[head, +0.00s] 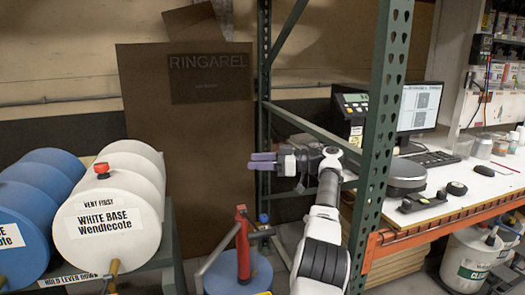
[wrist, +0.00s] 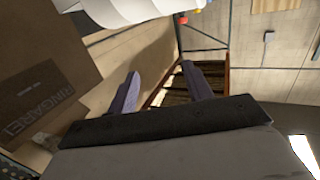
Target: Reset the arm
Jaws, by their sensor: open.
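My gripper (head: 262,162) is near the middle of the head view, stretched out to the left from my white and black arm. It is in the air in front of the brown board and close to a green rack post. In the wrist view my gripper (wrist: 162,90) shows two purple-grey fingers spread apart with nothing between them. Behind the fingers is a blurred floor area and a dark slatted thing.
A white drum (head: 110,205) and blue drums (head: 35,190) lie on a rack at left. A red pump (head: 242,240) stands on a blue drum below my gripper. A green post (head: 383,120) stands right of my arm. A bench (head: 450,195) with a monitor (head: 420,107) is at right.

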